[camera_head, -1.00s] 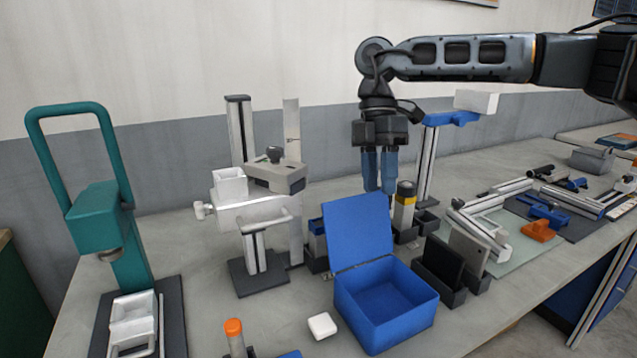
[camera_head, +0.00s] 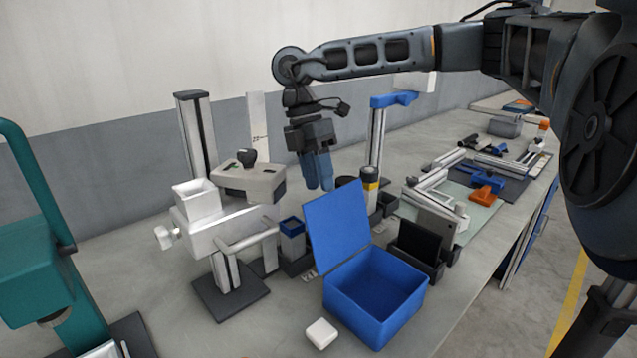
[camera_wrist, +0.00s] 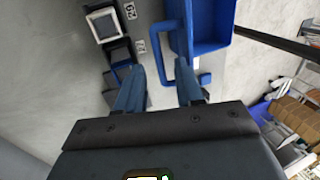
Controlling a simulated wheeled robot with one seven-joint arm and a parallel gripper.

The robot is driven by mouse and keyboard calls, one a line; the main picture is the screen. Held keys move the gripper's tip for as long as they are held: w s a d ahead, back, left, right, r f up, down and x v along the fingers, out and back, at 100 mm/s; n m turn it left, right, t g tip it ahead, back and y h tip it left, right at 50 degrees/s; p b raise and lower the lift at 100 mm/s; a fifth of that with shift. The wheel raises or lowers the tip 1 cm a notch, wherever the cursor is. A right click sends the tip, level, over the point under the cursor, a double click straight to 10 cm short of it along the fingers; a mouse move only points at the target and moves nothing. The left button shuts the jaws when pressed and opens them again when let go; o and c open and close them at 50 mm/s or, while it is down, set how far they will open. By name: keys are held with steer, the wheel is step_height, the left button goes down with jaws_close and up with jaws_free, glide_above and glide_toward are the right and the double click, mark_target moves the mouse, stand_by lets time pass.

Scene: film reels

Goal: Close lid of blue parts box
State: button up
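The blue parts box (camera_head: 385,315) stands on the workbench, its lid (camera_head: 338,228) raised at the back left and leaning slightly back. The box interior is open to view and looks empty. My gripper (camera_head: 319,186) points down behind the lid's upper part, seemingly apart from it. In the wrist view, the gripper (camera_wrist: 158,85) has its two fingers spread with nothing held between them. The box (camera_wrist: 228,38) shows at the top right there, with a blue edge of the lid close to the right finger. Whether that finger touches the lid I cannot tell.
A white block (camera_head: 321,333) lies at the box's front left. A dark holder (camera_head: 420,250) stands close on the right, and a yellow-banded cylinder (camera_head: 370,178) stands behind. A metal fixture (camera_head: 215,220) is to the left. Bare bench lies in front of the fixture.

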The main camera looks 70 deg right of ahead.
steer(key=shift+x, duration=1.05)
jaws_close()
stand_by(0.7)
